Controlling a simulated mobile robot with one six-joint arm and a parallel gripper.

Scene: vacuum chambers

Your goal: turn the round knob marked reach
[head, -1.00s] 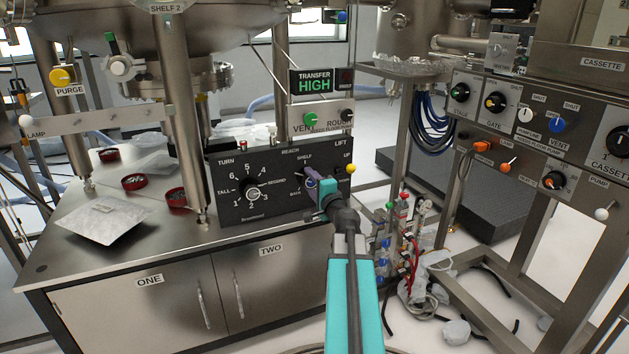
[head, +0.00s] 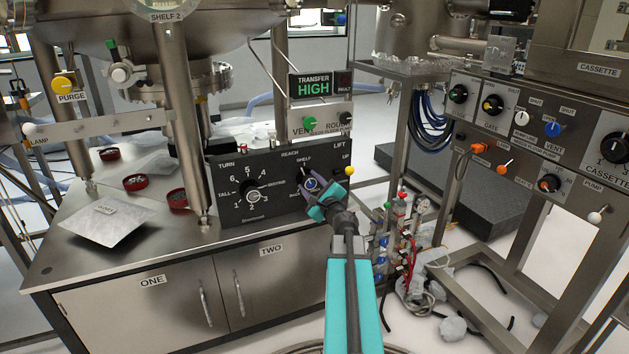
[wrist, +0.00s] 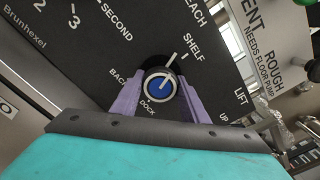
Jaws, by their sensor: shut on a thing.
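The reach knob (head: 312,184) is a round knob with a blue centre, a pale ring and a white pointer line, on a black panel (head: 230,208). It also shows in the wrist view (wrist: 159,86), with SHELF, BACK and DOCK printed around it. Its white line points toward SHELF. My gripper (head: 314,190) has its purple fingers on either side of the knob, shut on it. In the wrist view my gripper (wrist: 159,98) reaches in from below, and the fingers cover the knob's sides.
Left on the same panel is the TURN knob (head: 252,195) with numbers. The yellow-tipped LIFT lever (head: 349,171) is close to the right of my gripper. A TRANSFER HIGH display (head: 314,87) and the green VENT knob (head: 309,121) are above.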

